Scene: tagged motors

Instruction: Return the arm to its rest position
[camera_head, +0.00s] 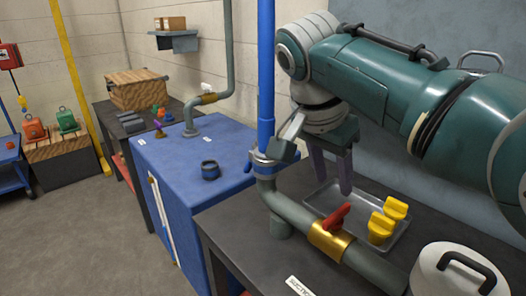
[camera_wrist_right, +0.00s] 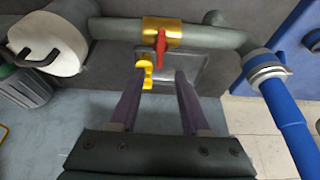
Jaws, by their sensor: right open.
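My right arm (camera_head: 350,80) reaches in from the right of the head view. Its gripper (camera_head: 332,186) points down over the metal tray (camera_head: 375,248), with its two dark fingers apart and nothing seen between them. In the right wrist view the gripper (camera_wrist_right: 160,78) also shows open fingers. Two yellow pieces (camera_head: 381,226) sit in the tray, beside the fingers. In the right wrist view the yellow (camera_wrist_right: 146,76) shows next to a fingertip; I cannot tell if they touch. My left gripper is not in view.
A grey pipe (camera_head: 375,268) with a brass fitting (camera_head: 330,240) and red lever (camera_head: 334,217) runs before the tray. A blue vertical pipe (camera_head: 266,70) stands beside the arm. A white canister (camera_head: 455,275) is at front right.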

